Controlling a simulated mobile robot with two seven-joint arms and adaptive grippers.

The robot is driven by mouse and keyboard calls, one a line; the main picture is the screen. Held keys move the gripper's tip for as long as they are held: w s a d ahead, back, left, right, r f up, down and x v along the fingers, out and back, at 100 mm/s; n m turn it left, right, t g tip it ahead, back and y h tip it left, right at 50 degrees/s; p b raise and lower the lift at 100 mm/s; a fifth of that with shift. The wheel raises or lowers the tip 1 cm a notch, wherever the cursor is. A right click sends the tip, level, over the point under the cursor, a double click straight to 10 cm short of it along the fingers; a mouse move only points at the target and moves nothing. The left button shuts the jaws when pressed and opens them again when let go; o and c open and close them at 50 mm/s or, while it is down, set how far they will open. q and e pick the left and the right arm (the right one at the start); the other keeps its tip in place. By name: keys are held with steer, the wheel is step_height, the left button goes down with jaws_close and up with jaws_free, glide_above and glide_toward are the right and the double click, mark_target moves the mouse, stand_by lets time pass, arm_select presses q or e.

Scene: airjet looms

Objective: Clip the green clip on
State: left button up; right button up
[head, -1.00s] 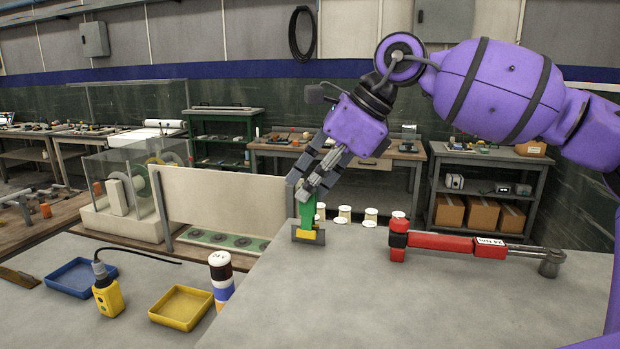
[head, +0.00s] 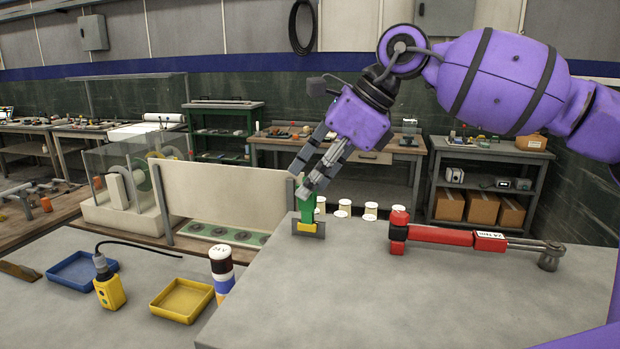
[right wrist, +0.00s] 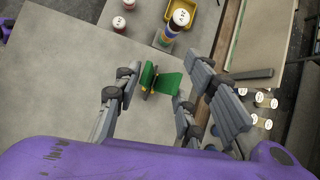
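The green clip (head: 307,212), with a yellow and grey lower part, stands at the back left corner of the grey table top (head: 400,300). My right gripper (head: 306,192) reaches down to the clip's top from behind and above. In the right wrist view the clip (right wrist: 166,82) shows between the spread fingers of the right gripper (right wrist: 155,98). Those fingers look open, with a gap at the left of the clip; contact at the right cannot be told. My left gripper is not in view.
A red torque wrench (head: 440,235) lies on the grey table, right of the clip. Several white-topped spools (head: 370,210) stand behind the table edge. At left are a yellow tray (head: 182,300), a blue tray (head: 72,270), a yellow pendant (head: 108,290) and stacked rolls (head: 222,270).

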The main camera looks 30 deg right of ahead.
steer(key=v, duration=1.1)
steer(key=shift+r, duration=0.25)
steer(key=shift+s+f, duration=0.1)
